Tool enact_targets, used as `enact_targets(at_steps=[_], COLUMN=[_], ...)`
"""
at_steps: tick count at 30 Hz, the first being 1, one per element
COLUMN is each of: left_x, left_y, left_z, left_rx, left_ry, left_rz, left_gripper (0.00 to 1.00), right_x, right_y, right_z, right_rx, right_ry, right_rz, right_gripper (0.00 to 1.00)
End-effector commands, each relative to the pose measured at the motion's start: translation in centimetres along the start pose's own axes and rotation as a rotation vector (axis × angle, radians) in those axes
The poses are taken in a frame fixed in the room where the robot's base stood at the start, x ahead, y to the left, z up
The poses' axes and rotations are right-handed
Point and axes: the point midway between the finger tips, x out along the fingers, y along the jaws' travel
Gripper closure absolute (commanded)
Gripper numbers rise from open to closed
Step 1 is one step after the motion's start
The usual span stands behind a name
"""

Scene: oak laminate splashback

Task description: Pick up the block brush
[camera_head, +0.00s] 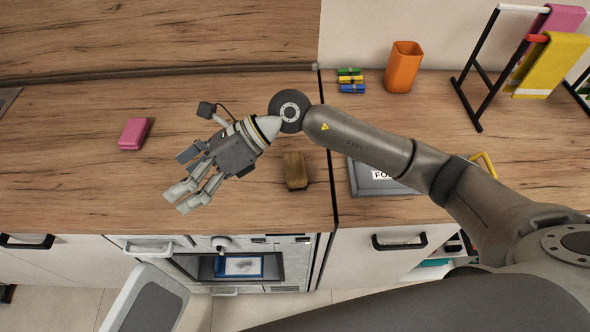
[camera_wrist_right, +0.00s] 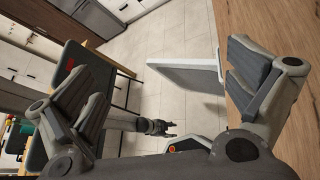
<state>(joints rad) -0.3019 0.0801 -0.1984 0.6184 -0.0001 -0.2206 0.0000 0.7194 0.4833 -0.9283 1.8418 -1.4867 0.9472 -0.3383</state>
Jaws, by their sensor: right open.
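The block brush (camera_head: 295,171) is a small brown wooden block with a darker lower end. It lies on the wooden worktop, in the middle of the head view, near the front edge. My right gripper (camera_head: 182,200) is open and empty, to the left of the brush and over the worktop's front edge. The brush is apart from the fingers. In the right wrist view the spread fingers of this gripper (camera_wrist_right: 160,68) frame the floor, and the brush does not show. A dark gripper, seemingly my left one (camera_wrist_right: 160,127), shows small there; its jaws are unclear.
A pink block (camera_head: 133,133) lies left on the worktop. Coloured clips (camera_head: 350,80), an orange cup (camera_head: 403,67) and a cloth rack (camera_head: 490,70) stand at the back right. A white-framed grey panel (camera_head: 147,302) stands in front.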

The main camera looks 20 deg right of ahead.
Motion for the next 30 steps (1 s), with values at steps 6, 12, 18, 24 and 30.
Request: enact_targets(at_steps=[6, 12, 18, 24, 30], left_x=[0.0, 0.0, -0.5, -1.7, -2.1], left_y=[-0.1, -0.1, -0.1, -0.1, -0.1], left_z=[-0.1, -0.2, -0.4, -0.5, -0.5], left_rx=[0.000, 0.000, 0.001, 0.002, 0.002], left_ry=[0.002, 0.004, 0.005, 0.006, 0.006], left_rz=[-0.001, -0.001, -0.001, 0.000, 0.000], left_gripper=[0.60, 0.60, 0.60, 0.60, 0.60], right_x=[-7.7, -16.5, -19.6, -18.4, -17.7], right_y=[-8.4, -12.6, -13.8, -15.1, -15.8], right_z=[-8.3, -11.0, -12.2, -14.7, -16.1], right_rx=[-0.184, -0.193, -0.174, -0.173, -0.176], right_ry=[0.613, 0.976, 1.097, 1.099, 1.097], right_rz=[-0.228, -0.382, -0.431, -0.430, -0.431], right_gripper=[0.00, 0.00, 0.00, 0.00, 0.00])
